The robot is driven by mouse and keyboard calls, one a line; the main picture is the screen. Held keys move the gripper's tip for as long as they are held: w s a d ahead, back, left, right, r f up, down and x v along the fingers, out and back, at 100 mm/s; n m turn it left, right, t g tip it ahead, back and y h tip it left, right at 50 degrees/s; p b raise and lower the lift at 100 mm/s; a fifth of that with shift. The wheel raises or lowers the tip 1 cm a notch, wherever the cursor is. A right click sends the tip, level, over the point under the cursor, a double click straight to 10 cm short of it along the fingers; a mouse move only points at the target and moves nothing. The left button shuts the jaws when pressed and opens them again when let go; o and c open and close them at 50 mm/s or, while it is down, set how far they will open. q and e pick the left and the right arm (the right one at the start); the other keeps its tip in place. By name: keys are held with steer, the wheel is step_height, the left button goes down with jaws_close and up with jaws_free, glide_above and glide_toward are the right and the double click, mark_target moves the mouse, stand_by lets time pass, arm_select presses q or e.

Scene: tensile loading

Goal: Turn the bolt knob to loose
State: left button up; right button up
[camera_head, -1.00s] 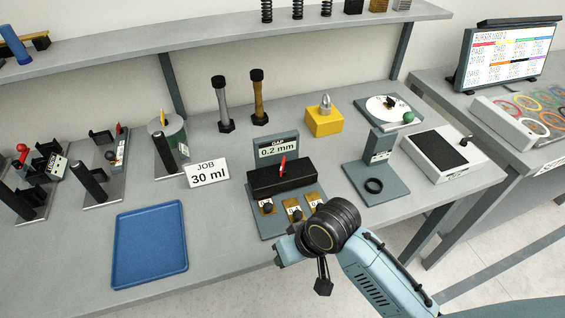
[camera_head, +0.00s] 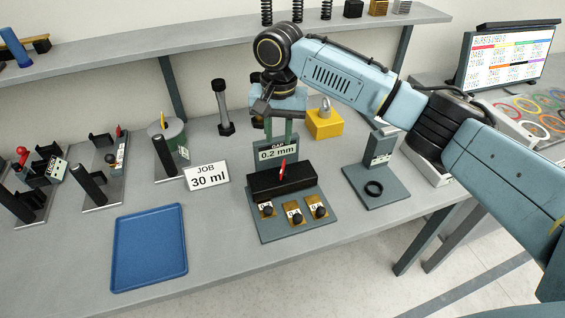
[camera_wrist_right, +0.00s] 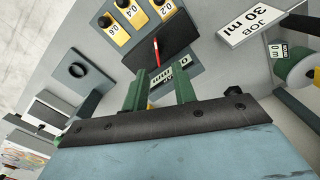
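The gap fixture (camera_head: 270,229) stands mid-bench with a black block (camera_head: 262,185), a red pointer (camera_head: 282,168) and a "0.2 mm" sign (camera_head: 272,154). Several black knobs on yellow tags line its front; one is this knob (camera_head: 294,216). The knobs also show in the right wrist view (camera_wrist_right: 125,5), by tags 0.2, 0.4 and 0.6. I cannot tell which part is the bolt knob. My right gripper (camera_head: 279,136) is behind and above the sign, fingers apart and empty; its green fingers show in the wrist view (camera_wrist_right: 160,80). My left gripper is out of view.
A grey bolt-like post (camera_head: 222,105) stands left of my right gripper, which mostly hides a second post. A blue tray (camera_head: 149,248) lies front left, near the JOB card (camera_head: 206,177).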

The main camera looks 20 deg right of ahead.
mark_target(282, 171)
steer(key=shift+m, duration=0.4)
steer(key=f, duration=0.7)
steer(key=w+d+f, duration=0.1)
steer(key=f, duration=0.3)
steer(key=shift+d+f+b, duration=0.1)
steer(key=shift+f+b, duration=0.1)
steer(key=shift+b, duration=0.15)
jaws_close()
